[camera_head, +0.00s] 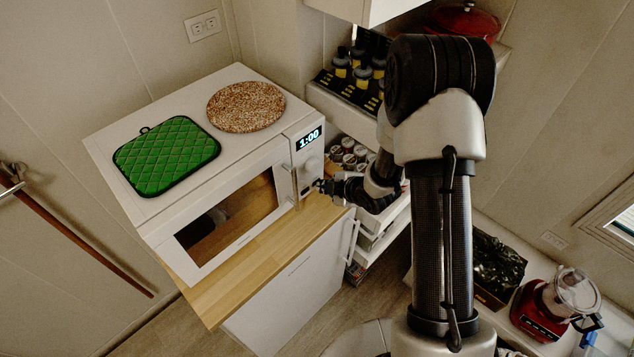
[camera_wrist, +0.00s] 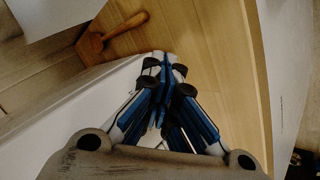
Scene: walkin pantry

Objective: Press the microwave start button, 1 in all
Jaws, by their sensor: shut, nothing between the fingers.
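The white microwave (camera_head: 225,162) stands on a wooden-topped cabinet, its door shut and its display (camera_head: 308,138) reading 1:00. Its control panel is a narrow strip at the right end of the front, with a pale round knob (camera_head: 311,164) below the display. My gripper (camera_head: 319,185) is shut and empty, its tips at the lower part of this panel. I cannot tell whether they touch it. The start button is not clearly seen; the fingertips are close to where the lower panel lies. In the wrist view the blue-padded fingers (camera_wrist: 165,68) meet over the wooden top.
A green quilted mat (camera_head: 166,155) and a round speckled board (camera_head: 246,107) lie on the microwave. The wooden top (camera_head: 262,244) is bare in front. Shelves with bottles (camera_head: 360,73) and jars stand right of the microwave. A red blender-like appliance (camera_head: 543,310) is at lower right.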

